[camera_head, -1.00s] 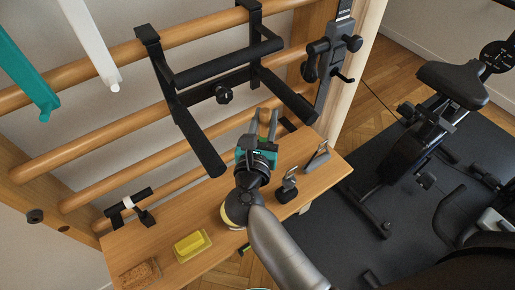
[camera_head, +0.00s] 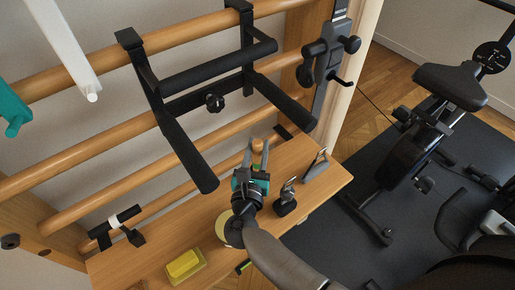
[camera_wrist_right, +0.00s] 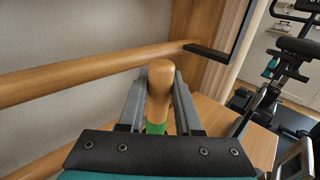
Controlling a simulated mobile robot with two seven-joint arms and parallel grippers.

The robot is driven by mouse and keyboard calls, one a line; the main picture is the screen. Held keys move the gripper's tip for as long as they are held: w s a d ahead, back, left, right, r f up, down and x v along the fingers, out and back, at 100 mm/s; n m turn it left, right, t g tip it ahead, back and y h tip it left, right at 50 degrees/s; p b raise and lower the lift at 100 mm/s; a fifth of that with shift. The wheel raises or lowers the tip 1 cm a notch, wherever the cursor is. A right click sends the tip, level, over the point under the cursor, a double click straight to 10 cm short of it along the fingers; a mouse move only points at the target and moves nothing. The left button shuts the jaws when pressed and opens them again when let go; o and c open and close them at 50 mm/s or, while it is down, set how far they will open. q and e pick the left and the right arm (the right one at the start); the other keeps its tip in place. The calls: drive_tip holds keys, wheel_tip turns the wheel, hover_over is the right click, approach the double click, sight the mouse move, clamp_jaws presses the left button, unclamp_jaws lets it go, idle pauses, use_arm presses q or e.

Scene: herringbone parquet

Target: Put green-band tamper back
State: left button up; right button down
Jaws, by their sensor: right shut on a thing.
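My right gripper (camera_head: 258,152) is above the wooden shelf (camera_head: 195,222), beside the wall bars. It is shut on the tamper (camera_wrist_right: 160,88), whose rounded wooden handle stands up between the two grey fingers in the wrist view. The green band (camera_wrist_right: 155,128) shows low between the fingers; the tamper's lower end is hidden by the gripper. In the head view only a small wooden part of the tamper (camera_head: 257,146) shows between the fingertips.
A black dip-bar frame (camera_head: 190,140) juts out beside my right gripper. On the shelf are a yellow block (camera_head: 184,264), a pale round thing (camera_head: 222,226), a small black stand (camera_head: 285,204) and a grey metal piece (camera_head: 316,166). An exercise bike (camera_head: 425,130) stands at right.

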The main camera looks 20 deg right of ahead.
drive_tip(key=shift+r, duration=0.15)
drive_tip(key=shift+f, duration=0.25)
drive_tip(key=c, duration=0.6)
unclamp_jaws()
drive_tip(key=shift+r, duration=0.1)
